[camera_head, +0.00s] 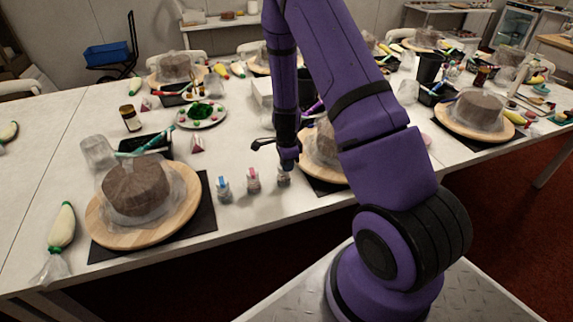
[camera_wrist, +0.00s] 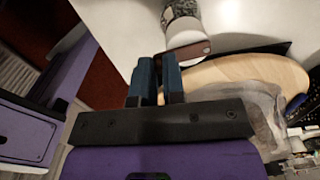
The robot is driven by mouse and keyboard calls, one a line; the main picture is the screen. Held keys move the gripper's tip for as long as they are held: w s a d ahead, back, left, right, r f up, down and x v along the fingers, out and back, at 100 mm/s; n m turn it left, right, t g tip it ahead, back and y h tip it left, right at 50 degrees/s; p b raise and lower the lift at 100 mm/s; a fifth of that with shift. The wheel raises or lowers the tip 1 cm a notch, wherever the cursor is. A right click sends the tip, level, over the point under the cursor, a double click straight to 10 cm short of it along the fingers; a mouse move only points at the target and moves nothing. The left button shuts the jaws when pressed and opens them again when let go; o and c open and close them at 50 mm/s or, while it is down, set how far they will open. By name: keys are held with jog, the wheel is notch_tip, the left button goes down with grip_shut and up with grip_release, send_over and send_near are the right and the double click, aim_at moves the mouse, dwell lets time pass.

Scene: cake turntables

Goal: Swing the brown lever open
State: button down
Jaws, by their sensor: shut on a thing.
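The brown lever (camera_wrist: 192,51) is a flat brown strip across the lower end of a small pale container with a grey patterned top (camera_wrist: 180,12) in the wrist view. My gripper (camera_wrist: 157,62) has its two dark blue fingers at the lever's left end, and they are shut on it. A narrow gap shows between the fingers, and the exact contact is hard to see. In the head view my gripper (camera_head: 287,164) points down over the same small container (camera_head: 284,179), near the table's front edge. The lever cannot be made out there.
Two similar small containers, one blue-topped (camera_head: 223,187) and one pink-topped (camera_head: 253,180), stand just left. A wrapped brown cake (camera_head: 137,186) sits on a round wooden turntable (camera_head: 112,236) farther left. Another turntable (camera_wrist: 272,71) is close to my fingers on the right.

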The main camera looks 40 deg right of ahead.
jog(key=w+d+n, duration=0.3)
jog(key=d+n, duration=0.2)
jog(key=n, duration=1.3)
jog(key=shift+w+d, duration=0.2)
jog(key=shift+w, duration=0.1)
jog(key=shift+n, duration=0.3)
jog(key=c, duration=1.2)
grip_release()
jog(key=shift+w, duration=0.1)
notch_tip(320, 180, up, 11)
jog(key=shift+f, duration=0.1)
